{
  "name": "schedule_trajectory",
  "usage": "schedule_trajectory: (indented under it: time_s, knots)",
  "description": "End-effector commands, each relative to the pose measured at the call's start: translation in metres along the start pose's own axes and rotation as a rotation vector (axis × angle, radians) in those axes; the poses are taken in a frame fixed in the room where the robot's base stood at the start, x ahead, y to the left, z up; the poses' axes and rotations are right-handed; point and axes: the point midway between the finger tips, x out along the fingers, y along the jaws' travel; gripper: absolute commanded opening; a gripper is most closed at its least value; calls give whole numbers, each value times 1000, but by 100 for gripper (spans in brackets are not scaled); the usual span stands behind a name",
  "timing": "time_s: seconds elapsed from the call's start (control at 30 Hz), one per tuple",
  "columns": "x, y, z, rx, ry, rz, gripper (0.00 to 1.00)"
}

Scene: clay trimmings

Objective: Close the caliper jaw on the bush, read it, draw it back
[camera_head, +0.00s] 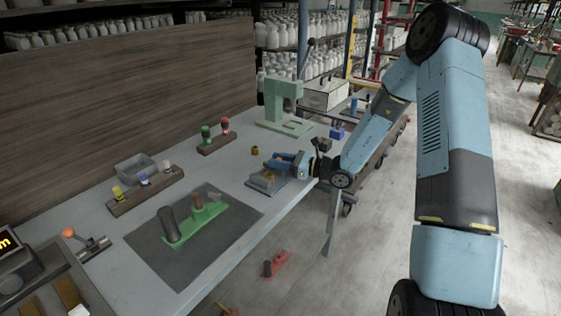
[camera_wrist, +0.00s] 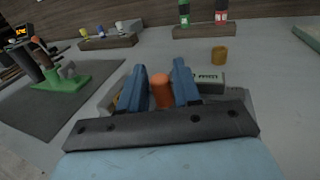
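My gripper (camera_head: 282,164) is low over the caliper (camera_head: 266,184), a small flat grey device near the table's front edge. In the wrist view my two blue fingers (camera_wrist: 160,78) stand on either side of an orange knob (camera_wrist: 161,93). They are close to it; I cannot tell whether they press on it. The caliper's display (camera_wrist: 209,79) shows green characters, partly cut off by the right finger and too small to read. A brass-coloured bush (camera_head: 255,150) stands on the table behind the caliper, apart from it, also in the wrist view (camera_wrist: 219,57). The caliper jaws are mostly hidden.
A dark mat (camera_head: 235,237) with a green fixture (camera_head: 205,221) lies left of the gripper. A green press (camera_head: 283,112) stands behind. Racks with coloured bottles (camera_head: 217,142) line the back. A red object (camera_head: 275,263) lies on the floor.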

Motion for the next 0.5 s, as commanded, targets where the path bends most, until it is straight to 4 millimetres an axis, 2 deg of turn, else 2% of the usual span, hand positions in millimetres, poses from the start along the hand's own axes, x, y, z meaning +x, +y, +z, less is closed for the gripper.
schedule_trajectory:
  time_s: [0.07,0.3,0.5]
  knots:
    - [0,0,0,0,0,0,25]
    - [0,0,0,0,0,1,2]
    - [0,0,0,0,0,1,0]
